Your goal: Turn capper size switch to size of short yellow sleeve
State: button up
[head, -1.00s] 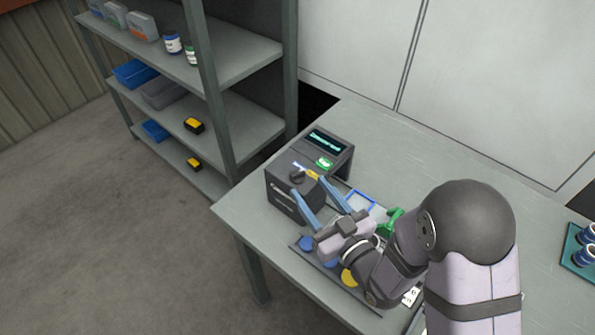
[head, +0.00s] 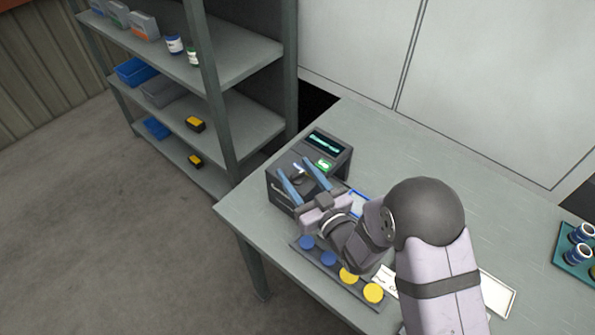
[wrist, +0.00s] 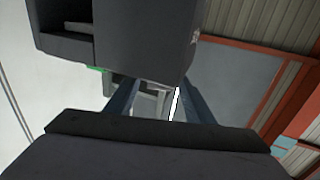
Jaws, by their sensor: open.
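The capper (head: 278,195) is a dark box on the table's left part, with a lit display (head: 326,142) whose text is too small to read and a green button (head: 323,166). My gripper (head: 294,165) is open, its two blue fingers apart over the capper's top at the size switch. The fingers largely hide the switch, so its setting cannot be read. Two yellow sleeves (head: 349,276) (head: 373,293) stand in a dark rack (head: 322,268); from above I cannot tell which is short. In the wrist view, the capper's dark body (wrist: 140,45) fills the top, beyond my spread fingers.
Two blue sleeves (head: 306,242) (head: 329,258) share the rack. A blue-edged frame (head: 358,203) lies beside the capper, partly behind my arm. A white sheet (head: 497,296) and a teal tray (head: 570,262) with blue items are to the right. Shelves (head: 235,125) stand behind left.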

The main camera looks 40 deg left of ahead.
jog(key=c, duration=1)
jog(key=shift+c, duration=0.2)
jog(key=shift+t+b, duration=0.3)
jog(key=shift+b, duration=0.05)
jog(key=shift+s+a+m+t+h+b, duration=0.1)
jog(key=shift+m+t+h+b, duration=0.65)
jog(key=shift+m+t, duration=0.3)
jog(key=shift+m+t+h+b, duration=0.35)
jog(key=shift+m+t+b, duration=0.1)
jog(key=shift+t, duration=0.3)
jog(key=shift+r, duration=0.1)
